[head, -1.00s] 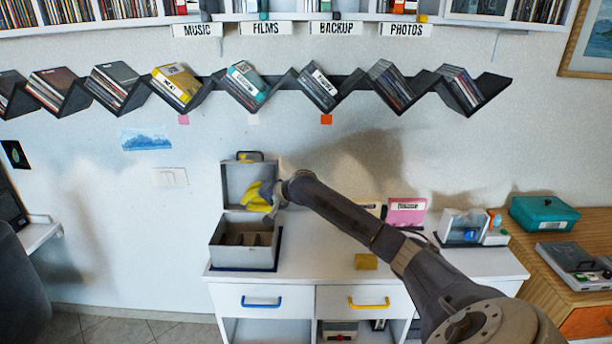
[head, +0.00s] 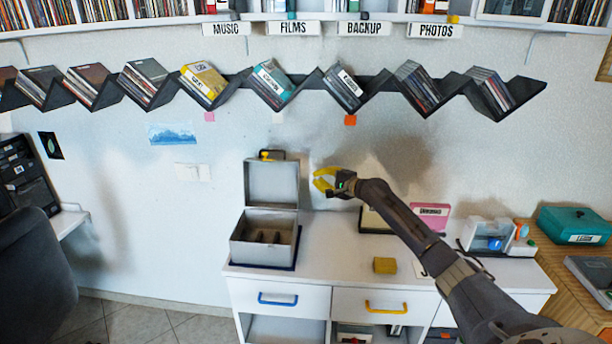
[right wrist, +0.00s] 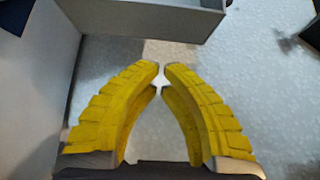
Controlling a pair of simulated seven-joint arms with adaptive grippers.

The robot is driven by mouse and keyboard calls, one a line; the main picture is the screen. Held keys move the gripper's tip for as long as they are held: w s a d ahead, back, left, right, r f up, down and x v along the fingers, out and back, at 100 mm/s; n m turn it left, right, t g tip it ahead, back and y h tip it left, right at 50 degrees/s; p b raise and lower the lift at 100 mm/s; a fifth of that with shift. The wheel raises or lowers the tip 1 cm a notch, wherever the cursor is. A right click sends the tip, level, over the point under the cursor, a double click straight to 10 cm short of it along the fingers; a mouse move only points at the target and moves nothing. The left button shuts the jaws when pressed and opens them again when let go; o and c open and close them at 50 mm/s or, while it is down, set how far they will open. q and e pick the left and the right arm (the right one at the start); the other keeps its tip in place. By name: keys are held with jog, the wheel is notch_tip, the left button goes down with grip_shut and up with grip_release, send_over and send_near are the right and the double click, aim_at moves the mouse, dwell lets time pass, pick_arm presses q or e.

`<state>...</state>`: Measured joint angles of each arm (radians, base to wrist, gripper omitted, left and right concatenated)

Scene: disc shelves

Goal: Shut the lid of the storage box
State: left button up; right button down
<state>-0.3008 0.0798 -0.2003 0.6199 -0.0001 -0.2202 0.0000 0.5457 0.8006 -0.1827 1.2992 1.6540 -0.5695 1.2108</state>
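The grey storage box (head: 262,254) stands on the white desk at the left end, its compartment open to view. Its lid (head: 272,185) stands upright at the back edge, with a yellow and dark latch piece (head: 270,155) on top. My right gripper (head: 316,179) has yellow fingers and hangs in the air just right of the lid, apart from it in the picture. In the right wrist view the fingertips (right wrist: 162,70) come nearly together with nothing between them. A grey panel edge (right wrist: 140,18) shows beyond them; I cannot tell if it is lid or box. My left gripper is not in view.
A yellow block (head: 384,265) lies on the desk (head: 330,250) right of the box. A pink case (head: 432,214) and a clear-fronted holder (head: 485,235) stand farther right. A zigzag disc shelf (head: 375,88) runs along the wall above. The desk beside the box is mostly clear.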

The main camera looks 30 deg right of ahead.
jog(key=x, duration=0.7)
dwell(0.5)
